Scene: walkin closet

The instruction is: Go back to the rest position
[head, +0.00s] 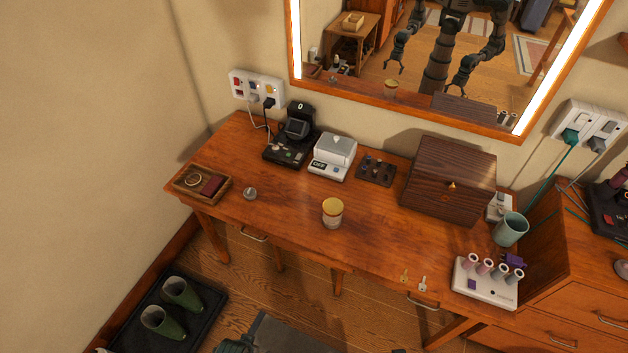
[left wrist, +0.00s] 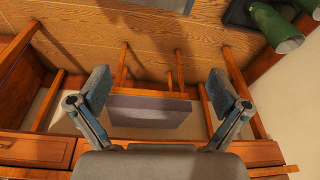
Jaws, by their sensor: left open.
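My left gripper (left wrist: 158,84) is open in the left wrist view, with its two fingers wide apart and nothing between them. Beyond the fingers are desk legs, the floor and a grey-purple flat-topped piece (left wrist: 150,112). In the head view, a dark grey shape lies at the bottom edge, and I cannot tell whether it is part of my arm. My right gripper shows only as a small reflection in the mirror (head: 400,88), where both my arms hang bent. Its jaws are too small to read there.
The wooden desk (head: 290,215) holds a jar (head: 332,212), a dark wooden box (head: 450,180), a tray (head: 202,184), a teal cup (head: 510,229), keys and small devices. Green boots (head: 182,293) stand on a black mat at lower left. Drawers (head: 575,300) are at right.

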